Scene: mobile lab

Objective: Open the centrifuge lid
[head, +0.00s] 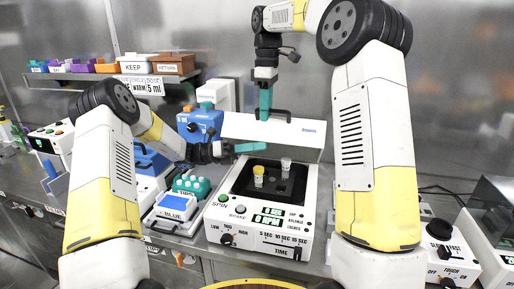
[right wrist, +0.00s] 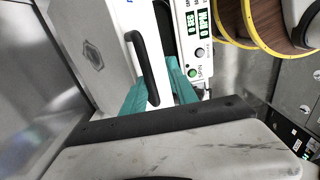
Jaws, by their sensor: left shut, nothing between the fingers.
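The centrifuge (head: 265,225) stands mid-counter, its front panel facing me. Its white lid (head: 300,137) is raised at the back, baring the dark chamber (head: 286,187). The lid's black handle (right wrist: 147,68) shows in the right wrist view. My right gripper (head: 265,104) is at the lid's top edge; its teal fingers (right wrist: 160,90) are apart, with the handle's lower end between them. I cannot tell whether they touch it. My left gripper (head: 250,147) is shut and empty, in front of the lid's left part above the chamber.
A yellow-capped tube (head: 259,176) and a clear one (head: 286,163) stand in the chamber. A teal rack (head: 190,186) and a blue-labelled box (head: 173,212) stand close on the left. A device with a black knob (head: 440,230) stands at right. A shelf of bins (head: 133,67) is behind.

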